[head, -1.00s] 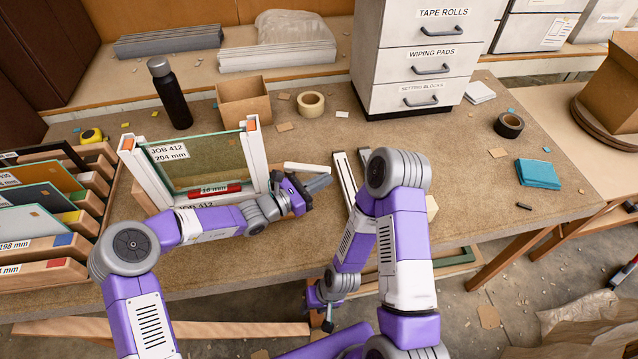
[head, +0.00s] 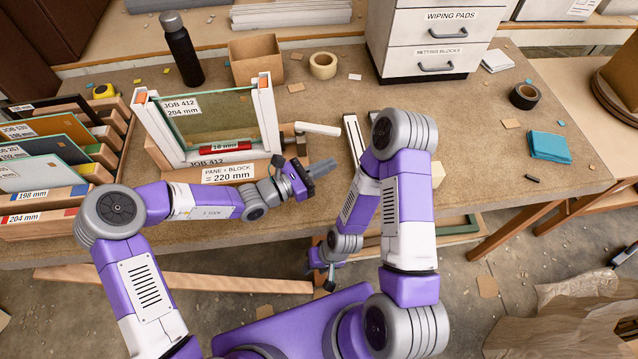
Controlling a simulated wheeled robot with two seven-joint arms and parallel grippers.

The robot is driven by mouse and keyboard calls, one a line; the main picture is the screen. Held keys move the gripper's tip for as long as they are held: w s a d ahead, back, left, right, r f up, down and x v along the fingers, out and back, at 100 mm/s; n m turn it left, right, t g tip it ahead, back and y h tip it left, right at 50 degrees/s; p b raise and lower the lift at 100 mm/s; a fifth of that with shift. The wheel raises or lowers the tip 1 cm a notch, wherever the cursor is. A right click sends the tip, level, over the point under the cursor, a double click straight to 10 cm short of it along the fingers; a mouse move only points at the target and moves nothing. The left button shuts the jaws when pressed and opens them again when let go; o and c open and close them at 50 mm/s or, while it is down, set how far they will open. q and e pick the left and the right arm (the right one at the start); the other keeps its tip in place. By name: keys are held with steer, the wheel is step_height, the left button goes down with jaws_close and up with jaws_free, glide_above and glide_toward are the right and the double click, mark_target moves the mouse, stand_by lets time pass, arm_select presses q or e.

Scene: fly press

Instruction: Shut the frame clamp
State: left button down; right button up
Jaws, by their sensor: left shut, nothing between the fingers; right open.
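The frame clamp shows as a white lever (head: 318,129) on a metal post at the right end of the white frame (head: 264,120). The lever points right, away from the frame. The frame stands upright and holds a glass pane (head: 228,112) labelled JOB 412, 204 mm, with a red 16 mm block (head: 226,146) at its lower edge. My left gripper (head: 322,168) is shut and empty, nearer to me than the lever and apart from it in the picture. My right gripper (head: 328,270) is low, by the table's front edge, open and partly hidden by my arm.
A rack of panes (head: 45,195) stands at the left. A black bottle (head: 182,52), a cardboard box (head: 256,60) and a tape roll (head: 323,65) stand behind the frame. Pale rails (head: 354,138) lie right of the lever. A drawer cabinet (head: 432,40) stands at the back.

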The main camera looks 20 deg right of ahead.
arm_select(q)
steer(key=s+a, duration=0.2)
steer(key=s, duration=0.1)
steer(key=s+a, duration=0.1)
steer(key=s, duration=0.1)
steer(key=shift+a, duration=0.15)
stand_by(0.4)
steer(key=s+a+f+m+g+y+p, duration=0.2)
steer(key=s+a+f+m+g+y, duration=0.4)
steer(key=s+a+f+m+y, duration=0.55)
steer(key=a+f+m+t+y+b, duration=0.2)
steer(key=a+f+m, duration=0.4)
steer(key=a+f, duration=0.7)
steer(key=shift+w+a+f+t, duration=0.15)
steer(key=shift+f+t, duration=0.3)
steer(key=shift+t, duration=0.25)
